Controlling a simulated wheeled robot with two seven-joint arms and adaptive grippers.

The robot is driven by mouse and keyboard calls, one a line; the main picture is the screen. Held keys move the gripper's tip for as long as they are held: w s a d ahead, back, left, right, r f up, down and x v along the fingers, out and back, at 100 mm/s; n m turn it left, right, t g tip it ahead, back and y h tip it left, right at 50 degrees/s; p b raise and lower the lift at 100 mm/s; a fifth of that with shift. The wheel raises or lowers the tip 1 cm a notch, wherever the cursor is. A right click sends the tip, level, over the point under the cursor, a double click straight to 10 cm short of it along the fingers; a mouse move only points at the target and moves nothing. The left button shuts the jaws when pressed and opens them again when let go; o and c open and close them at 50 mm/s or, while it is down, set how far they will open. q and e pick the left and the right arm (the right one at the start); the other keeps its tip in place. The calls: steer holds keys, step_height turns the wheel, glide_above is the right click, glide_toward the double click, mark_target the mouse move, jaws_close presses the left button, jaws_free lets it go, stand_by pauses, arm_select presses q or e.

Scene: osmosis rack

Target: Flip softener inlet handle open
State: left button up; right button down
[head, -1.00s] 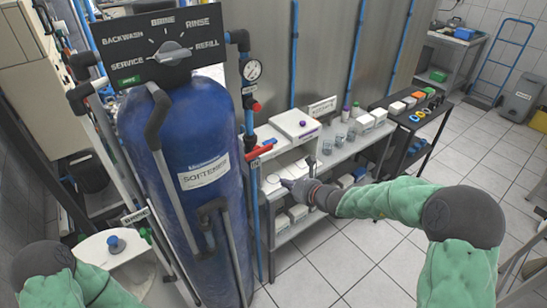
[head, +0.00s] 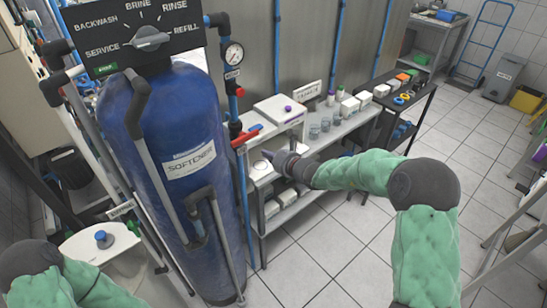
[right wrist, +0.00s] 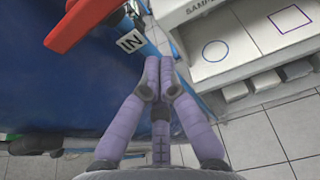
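The softener inlet handle (head: 245,137) is a red lever on the vertical blue pipe to the right of the blue softener tank (head: 190,120). It lies crosswise to the pipe. In the right wrist view the red handle (right wrist: 88,20) is large at the upper left, with an "IN" tag (right wrist: 130,41) beside it. My right gripper (head: 266,154) is just below and right of the handle, apart from it. In the wrist view its purple fingers (right wrist: 159,62) are together with nothing visible between them. My left gripper is out of view; only my left arm shows at lower left.
A bench (head: 345,128) with a white box, cups and bottles stands right behind my right gripper. A pressure gauge (head: 234,54) and a smaller red valve part (head: 240,92) are above the handle. A grey pipe (head: 224,245) runs down the tank front.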

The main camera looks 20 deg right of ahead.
mark_target(245, 138)
steer(key=w, duration=0.1)
steer(key=w+a+r, duration=0.1)
steer(key=w, duration=0.1)
steer(key=w+r, duration=0.1)
steer(key=shift+w+a+r, duration=0.2)
steer(key=shift+d, duration=0.1)
stand_by(0.5)
